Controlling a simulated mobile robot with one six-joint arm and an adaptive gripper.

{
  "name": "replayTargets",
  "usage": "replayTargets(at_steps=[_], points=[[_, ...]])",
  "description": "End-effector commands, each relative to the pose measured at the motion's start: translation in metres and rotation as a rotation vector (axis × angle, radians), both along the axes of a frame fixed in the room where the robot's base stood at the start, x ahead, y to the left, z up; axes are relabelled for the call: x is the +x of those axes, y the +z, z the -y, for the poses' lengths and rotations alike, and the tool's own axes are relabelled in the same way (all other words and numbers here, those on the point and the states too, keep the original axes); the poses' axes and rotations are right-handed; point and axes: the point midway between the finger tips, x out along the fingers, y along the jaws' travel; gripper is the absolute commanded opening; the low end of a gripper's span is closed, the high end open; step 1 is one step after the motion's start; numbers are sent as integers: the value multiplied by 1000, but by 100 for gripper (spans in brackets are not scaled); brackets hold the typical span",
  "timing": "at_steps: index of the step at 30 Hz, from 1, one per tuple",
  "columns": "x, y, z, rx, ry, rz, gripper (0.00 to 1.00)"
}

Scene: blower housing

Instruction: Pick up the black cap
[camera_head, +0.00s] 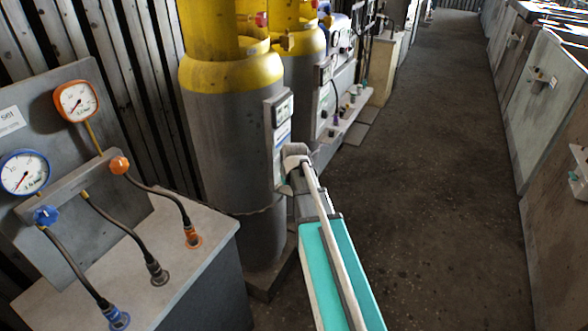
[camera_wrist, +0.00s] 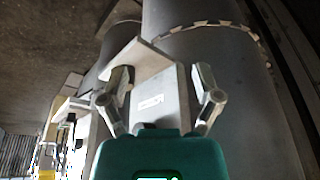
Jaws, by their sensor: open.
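I cannot make out a black cap with certainty in either view. The closest match in the head view is a dark fitting (camera_head: 157,272) at the end of the middle hose, on the pale bench between a blue and an orange fitting. My gripper (camera_wrist: 160,76) shows in the wrist view with its two fingers spread apart and nothing between them. Behind the fingers is a grey panel (camera_wrist: 170,85) with a small white label. In the head view my arm reaches toward the gas cylinders, and the fingertips are not clear there.
A gauge panel (camera_head: 85,130) stands behind the bench (camera_head: 205,222) at left. Large grey cylinders with yellow tops (camera_head: 230,130) stand beside my arm. Another unit with a shelf (camera_head: 345,118) is farther back. The aisle floor (camera_head: 430,180) is clear, with cabinets (camera_head: 545,110) at right.

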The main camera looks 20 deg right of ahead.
Motion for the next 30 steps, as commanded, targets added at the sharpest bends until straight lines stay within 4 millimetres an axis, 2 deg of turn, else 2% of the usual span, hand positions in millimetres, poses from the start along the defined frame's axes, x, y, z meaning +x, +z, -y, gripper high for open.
replayTargets(at_steps=[1,3,10,16,30], points=[[8,22,10,-2,-7,11,82],[16,35,21,-5,-12,27,82],[32,68,50,-17,-27,68,82],[38,77,60,-23,-31,84,82],[39,74,61,-23,-31,85,82]])
